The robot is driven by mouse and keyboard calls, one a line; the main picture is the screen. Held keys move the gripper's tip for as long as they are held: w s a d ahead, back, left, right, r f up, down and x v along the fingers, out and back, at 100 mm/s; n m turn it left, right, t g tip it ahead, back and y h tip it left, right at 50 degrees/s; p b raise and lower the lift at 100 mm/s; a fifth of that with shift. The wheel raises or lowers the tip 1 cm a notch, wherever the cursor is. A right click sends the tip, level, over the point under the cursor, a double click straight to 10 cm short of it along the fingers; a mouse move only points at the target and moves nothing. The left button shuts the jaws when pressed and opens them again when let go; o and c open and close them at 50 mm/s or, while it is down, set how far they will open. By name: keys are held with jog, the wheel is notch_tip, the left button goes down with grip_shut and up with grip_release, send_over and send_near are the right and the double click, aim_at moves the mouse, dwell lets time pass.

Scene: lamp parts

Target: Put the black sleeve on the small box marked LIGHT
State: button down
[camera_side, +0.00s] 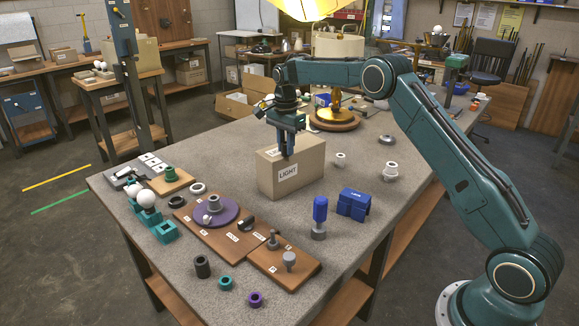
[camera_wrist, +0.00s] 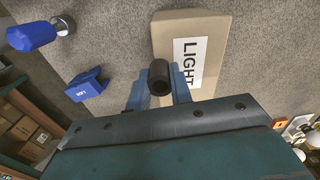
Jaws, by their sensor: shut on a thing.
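The tan box (camera_side: 314,165) stands upright mid-table, with a white LIGHT label on its front. My gripper (camera_side: 286,156) points down at the box's top. In the wrist view my gripper (camera_wrist: 159,88) is shut on a black sleeve (camera_wrist: 160,74), whose open end shows. The sleeve overlaps the box in that view. I cannot tell whether the sleeve touches the box top. In the side view the sleeve is hard to make out between the dark fingers.
A blue block (camera_side: 354,203) and a blue-handled tool (camera_side: 320,215) stand right of the box. Wooden boards (camera_side: 222,240) with a purple disc lie in front. Another dark hollow cylinder (camera_side: 202,267) stands at the near edge. A gold lamp base (camera_side: 334,119) is behind.

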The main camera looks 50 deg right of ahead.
aim_at(286, 156)
jog(key=shift+f, duration=0.15)
jog(key=c, duration=1.3)
grip_release()
jog(key=shift+o, duration=0.2)
notch_tip(286, 156, up, 12)
jog(key=shift+r, duration=0.2)
